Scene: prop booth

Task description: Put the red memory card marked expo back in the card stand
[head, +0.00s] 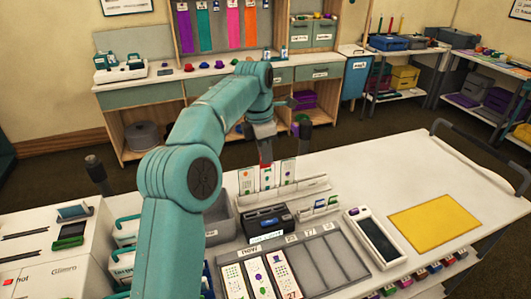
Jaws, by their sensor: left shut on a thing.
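My left gripper (264,146) points down above the back of the white worktop, shut on a small red card (266,163). The card's marking is too small to read. It hangs in front of or just above a white rack (300,189) holding tall white cards with coloured marks; I cannot tell whether it touches them. A small pale holder (318,213) with several little coloured cards, green and blue among them, stands to the right of a dark box (268,220); it looks like the card stand. My right gripper is out of view.
A grey sectioned tray (318,256) with printed cards lies in front. A dark-screened device (372,238) and a yellow sheet (433,224) lie to the right. A grey bin (221,222) stands left of the dark box. The worktop's back right is clear.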

